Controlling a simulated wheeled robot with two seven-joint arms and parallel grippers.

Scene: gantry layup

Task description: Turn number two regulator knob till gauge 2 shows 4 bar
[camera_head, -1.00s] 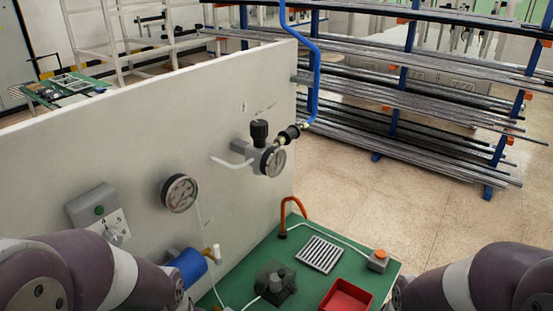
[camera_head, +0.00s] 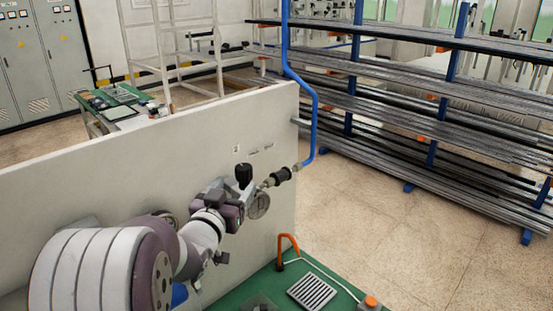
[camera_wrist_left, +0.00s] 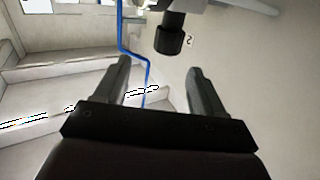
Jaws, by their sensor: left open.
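The black regulator knob (camera_head: 243,175) stands on top of the regulator on the white panel. It also shows in the left wrist view (camera_wrist_left: 170,38), beside a label "2" (camera_wrist_left: 189,41). A round gauge (camera_head: 258,205) sits at the regulator's front; its face is seen at a slant and I cannot read it. My left gripper (camera_head: 231,208) is close by, left of the gauge and below the knob. In the left wrist view its fingers (camera_wrist_left: 159,75) are apart and empty, with the knob beyond the tips. My right gripper is out of view.
A blue pipe (camera_head: 316,110) rises from the regulator's right side. A second gauge (camera_head: 168,217) is mostly hidden behind my left arm. A green bench (camera_head: 246,288) with an orange hooked pipe (camera_head: 281,245) and a grille (camera_head: 312,292) lies below.

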